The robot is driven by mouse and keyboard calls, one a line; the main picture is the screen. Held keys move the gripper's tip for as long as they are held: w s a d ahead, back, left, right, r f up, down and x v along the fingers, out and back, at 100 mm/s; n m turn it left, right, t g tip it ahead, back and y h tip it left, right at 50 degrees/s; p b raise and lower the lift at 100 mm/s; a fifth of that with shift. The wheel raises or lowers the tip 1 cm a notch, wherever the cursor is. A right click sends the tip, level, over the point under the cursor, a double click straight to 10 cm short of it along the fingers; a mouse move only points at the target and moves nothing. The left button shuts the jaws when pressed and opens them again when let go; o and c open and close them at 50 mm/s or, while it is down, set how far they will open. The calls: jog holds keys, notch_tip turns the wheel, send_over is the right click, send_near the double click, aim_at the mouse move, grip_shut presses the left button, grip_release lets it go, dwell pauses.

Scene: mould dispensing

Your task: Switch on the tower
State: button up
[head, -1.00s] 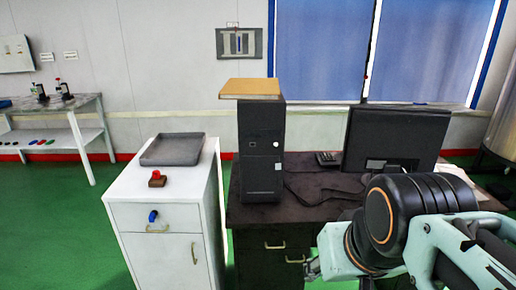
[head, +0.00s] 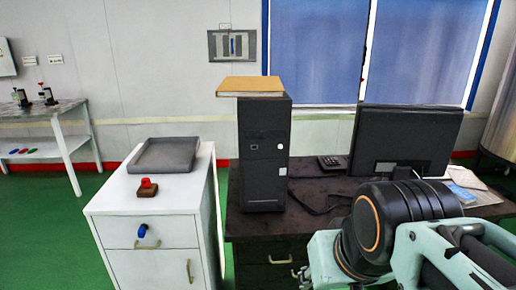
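The black computer tower (head: 263,175) stands upright on the dark desk (head: 320,185), near its left edge. A round white button (head: 280,147) shows on the upper right of its front, with a small pale square label lower down. My gripper (head: 298,274) shows only as a small sliver low in the head view, past the end of my arm. It is below and right of the tower, apart from it. Its fingers are mostly hidden, so its opening cannot be told.
A tan board (head: 249,86) lies on the tower's top and overhangs left. A monitor (head: 405,140) stands to the right. A white cabinet (head: 160,200) on the left bears a grey tray (head: 165,155) and a red button on a brown block (head: 147,188).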

grip_shut()
dwell(1.2)
